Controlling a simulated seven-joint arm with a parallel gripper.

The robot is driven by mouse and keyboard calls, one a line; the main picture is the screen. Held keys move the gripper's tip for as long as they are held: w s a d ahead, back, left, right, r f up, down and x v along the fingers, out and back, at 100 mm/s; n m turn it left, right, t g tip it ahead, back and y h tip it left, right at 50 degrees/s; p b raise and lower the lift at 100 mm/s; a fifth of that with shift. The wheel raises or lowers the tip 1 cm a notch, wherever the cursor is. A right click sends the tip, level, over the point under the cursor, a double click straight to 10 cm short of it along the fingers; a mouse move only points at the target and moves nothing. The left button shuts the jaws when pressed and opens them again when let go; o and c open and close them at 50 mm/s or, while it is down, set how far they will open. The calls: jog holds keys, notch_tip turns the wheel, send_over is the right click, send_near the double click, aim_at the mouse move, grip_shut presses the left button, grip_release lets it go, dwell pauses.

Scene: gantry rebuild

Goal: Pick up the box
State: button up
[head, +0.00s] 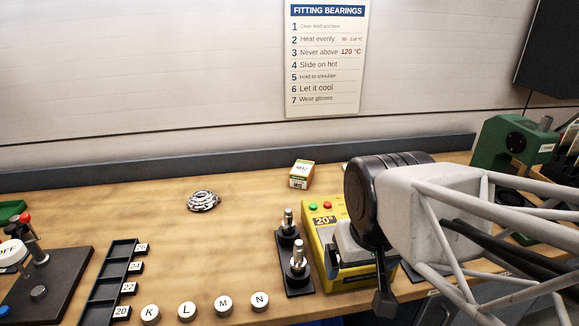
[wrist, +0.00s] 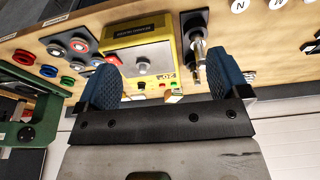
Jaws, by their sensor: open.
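The box is a small carton (head: 301,174) with a white face, dark lettering and a yellow-green edge. In the head view it stands on the bench behind the yellow heater, left of my arm. In the wrist view a small pale and green piece (wrist: 173,97) shows past the heater's buttons; it may be the box, mostly hidden by my gripper's body. My gripper (wrist: 165,72) is open, its two blue-padded fingers apart with nothing held between them. In the head view a dark part of it (head: 385,298) hangs at the heater's right, apart from the box.
The yellow heater (head: 322,212) stands in front of the box. A dark stand with two metal posts (head: 295,278) is left of it. A coiled metal piece (head: 203,201) lies farther left. A grey ledge (head: 230,159) and the wall rise behind.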

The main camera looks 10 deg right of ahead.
jog(key=shift+o, duration=0.3)
jog(key=w+d+f+n+t+h, duration=0.1)
jog(key=w+d+n+h, duration=0.3)
jog(key=w, duration=0.5)
jog(key=w+d+n+t+h, duration=0.1)
jog(key=w+n, duration=0.4)
jog(key=w, duration=0.4)
jog(key=w+d+f+n+t+h, duration=0.1)
jog(key=w+d+n+h, duration=0.3)
jog(key=w, duration=0.5)
jog(key=n+t+y, duration=0.3)
jog(key=n+t, duration=0.3)
jog(key=n, duration=1.2)
send_near(301, 169)
jog(key=shift+x, duration=1.05)
jog(key=shift+d+f, duration=0.1)
jog(key=shift+f, duration=0.1)
jog(key=shift+x, duration=1.15)
jog(key=shift+d, duration=0.1)
jog(key=shift+x, duration=2.55)
